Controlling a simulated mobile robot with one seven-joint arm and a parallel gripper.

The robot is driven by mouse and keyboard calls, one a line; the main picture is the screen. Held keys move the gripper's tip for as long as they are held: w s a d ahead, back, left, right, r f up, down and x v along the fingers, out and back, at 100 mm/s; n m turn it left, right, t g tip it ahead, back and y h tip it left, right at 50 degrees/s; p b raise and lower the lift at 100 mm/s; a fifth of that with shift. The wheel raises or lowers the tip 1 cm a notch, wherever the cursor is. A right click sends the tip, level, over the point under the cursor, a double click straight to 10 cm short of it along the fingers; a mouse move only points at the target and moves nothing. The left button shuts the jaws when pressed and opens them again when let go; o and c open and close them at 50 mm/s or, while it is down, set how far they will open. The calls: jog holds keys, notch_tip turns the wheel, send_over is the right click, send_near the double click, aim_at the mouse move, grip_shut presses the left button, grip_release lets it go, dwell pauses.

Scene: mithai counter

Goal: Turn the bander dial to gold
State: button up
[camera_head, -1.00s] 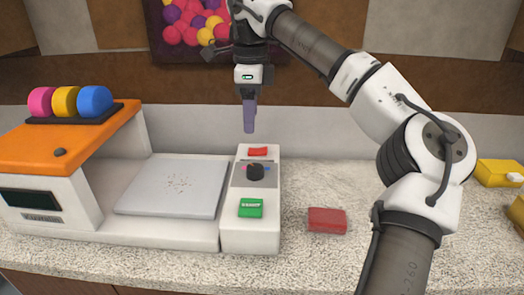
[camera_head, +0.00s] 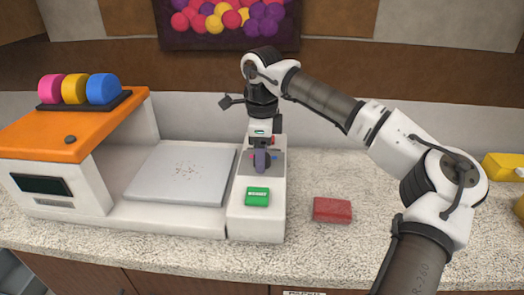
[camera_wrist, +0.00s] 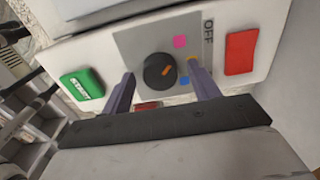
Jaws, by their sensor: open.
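The bander dial (camera_wrist: 159,71) is a round black knob with an orange pointer on a grey plate (camera_wrist: 131,42). In the wrist view the pointer faces right and slightly up, roughly toward the small gold mark (camera_wrist: 193,61); I cannot tell exact alignment. A pink mark (camera_wrist: 180,41) lies above the gold one and a blue mark (camera_wrist: 184,81) below. My gripper (camera_wrist: 162,88) is open, one purple finger on each side of the dial; contact is unclear. In the head view my gripper (camera_head: 262,160) points down over the panel and mostly hides the dial.
The panel carries a green start button (camera_head: 257,196) and a red button (camera_wrist: 241,52). The bander's flat grey plate (camera_head: 181,172) and orange top (camera_head: 75,122) with coloured rolls (camera_head: 75,88) are left. A red block (camera_head: 332,209) lies right on the counter.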

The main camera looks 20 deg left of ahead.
jog(key=shift+f, duration=0.2)
jog(key=shift+c, duration=0.3)
jog(key=c, duration=0.9)
jog(key=shift+m, duration=0.3)
jog(key=m+b, duration=0.1)
jog(key=m, duration=0.2)
jog(key=shift+m, duration=0.3)
jog(key=shift+m+b, duration=0.65)
jog(key=shift+m, duration=1.65)
